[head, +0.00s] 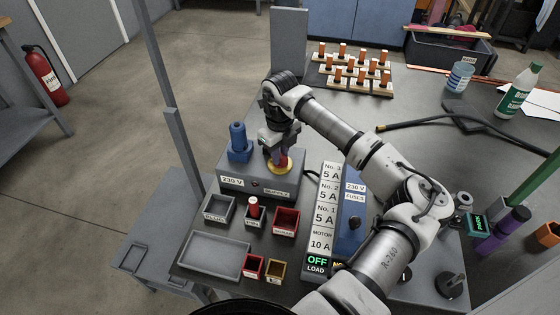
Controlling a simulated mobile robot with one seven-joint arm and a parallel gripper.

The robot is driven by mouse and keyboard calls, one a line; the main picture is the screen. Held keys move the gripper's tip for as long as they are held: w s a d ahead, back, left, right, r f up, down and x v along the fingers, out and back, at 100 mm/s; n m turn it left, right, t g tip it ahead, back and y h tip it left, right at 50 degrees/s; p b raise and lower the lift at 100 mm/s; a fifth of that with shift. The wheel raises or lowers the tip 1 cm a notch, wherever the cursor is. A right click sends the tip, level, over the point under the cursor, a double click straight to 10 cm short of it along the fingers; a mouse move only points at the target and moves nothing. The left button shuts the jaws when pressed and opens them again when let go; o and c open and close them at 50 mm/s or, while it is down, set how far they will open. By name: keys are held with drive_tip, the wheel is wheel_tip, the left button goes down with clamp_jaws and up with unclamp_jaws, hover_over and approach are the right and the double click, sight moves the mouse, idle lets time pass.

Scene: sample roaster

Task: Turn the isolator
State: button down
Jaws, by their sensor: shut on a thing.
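The isolator is a red knob on a round yellow plate (286,166) on top of a grey box (293,186) in the head view. The box has a "230 V" label on its front and a second, smaller label that is hard to read. My gripper (278,155) points down over the yellow plate and is shut on the red knob. The gripper and wrist cover most of the knob, so I cannot tell which way it is turned.
A blue plug-like part (238,143) stands on the same box, left of my gripper. Small trays, one grey bin (218,208) and one red bin (285,221), sit in front. A blue fuse panel (351,217) with an "OFF LOAD" sign (317,264) stands right.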

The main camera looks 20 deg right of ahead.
drive_tip(key=n+b, duration=0.3)
drive_tip(key=shift+f, duration=0.15)
drive_tip(key=shift+n+b, duration=1)
drive_tip(key=shift+n, duration=0.5)
drive_tip(key=shift+r, duration=0.2)
drive_tip(key=c, duration=1.3)
unclamp_jaws()
wheel_tip(320, 180, up, 14)
drive_tip(key=shift+f+b, duration=0.1)
drive_tip(key=shift+b, duration=0.5)
